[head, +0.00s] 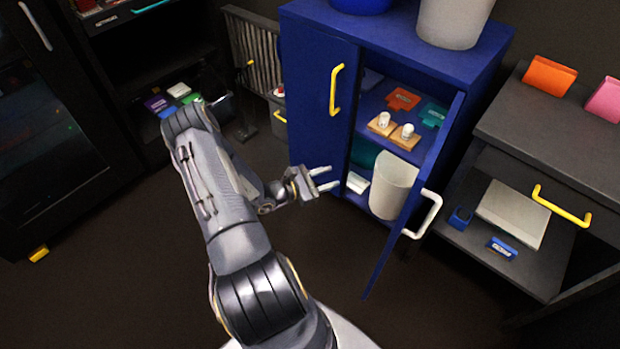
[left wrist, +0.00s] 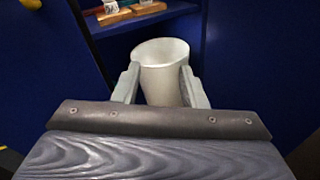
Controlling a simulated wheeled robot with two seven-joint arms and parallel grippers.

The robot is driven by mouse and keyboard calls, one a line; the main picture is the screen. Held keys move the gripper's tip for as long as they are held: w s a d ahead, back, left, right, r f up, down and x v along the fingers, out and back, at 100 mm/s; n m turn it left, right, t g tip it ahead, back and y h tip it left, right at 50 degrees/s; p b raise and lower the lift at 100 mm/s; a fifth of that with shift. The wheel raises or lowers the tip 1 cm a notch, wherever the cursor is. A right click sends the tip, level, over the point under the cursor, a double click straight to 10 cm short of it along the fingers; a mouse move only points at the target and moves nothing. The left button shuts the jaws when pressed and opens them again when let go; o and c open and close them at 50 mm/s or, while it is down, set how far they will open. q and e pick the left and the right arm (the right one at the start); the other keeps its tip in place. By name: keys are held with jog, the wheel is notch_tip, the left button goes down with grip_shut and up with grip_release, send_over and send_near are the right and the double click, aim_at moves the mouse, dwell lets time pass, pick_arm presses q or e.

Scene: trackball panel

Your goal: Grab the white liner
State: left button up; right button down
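The white liner, a tapered bin-shaped container (head: 393,187), stands upright on the bottom level of the open blue cabinet. It also shows in the left wrist view (left wrist: 161,68), beyond and between my fingers. My left gripper (head: 327,180) is open and empty, in front of the cabinet and to the left of the liner. In the left wrist view its two fingers (left wrist: 160,85) are spread apart, with the liner seen between them. Contact is not visible; in the head view a gap separates them. My right gripper is not in view.
The blue cabinet's right door (head: 413,205) stands open beside the liner, with a white handle (head: 424,215). A small white block (head: 357,183) lies left of the liner. Another white container (head: 453,20) stands on top of the cabinet. The floor before the cabinet is clear.

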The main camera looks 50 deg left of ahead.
pick_arm(q)
jog(key=s+d+r+m+g+h, duration=0.25)
jog(key=d+r+m+g, duration=0.25)
jog(key=d+r+m, duration=0.4)
jog(key=s+d+r+m+g+h, duration=0.2)
jog(key=d+r+m+g+h, duration=0.25)
jog(key=d+r+m, duration=0.6)
jog(key=s+d+r+m+y, duration=0.1)
jog(key=s+r+m+y, duration=0.3)
jog(key=s, duration=0.4)
jog(key=s+d+r+m+y, duration=0.1)
jog(key=s+r+m+y, duration=0.3)
jog(key=s, duration=0.4)
jog(key=shift+s+d+m+g, duration=0.25)
jog(key=shift+s+m+g, duration=0.1)
jog(key=shift+m+g, duration=0.1)
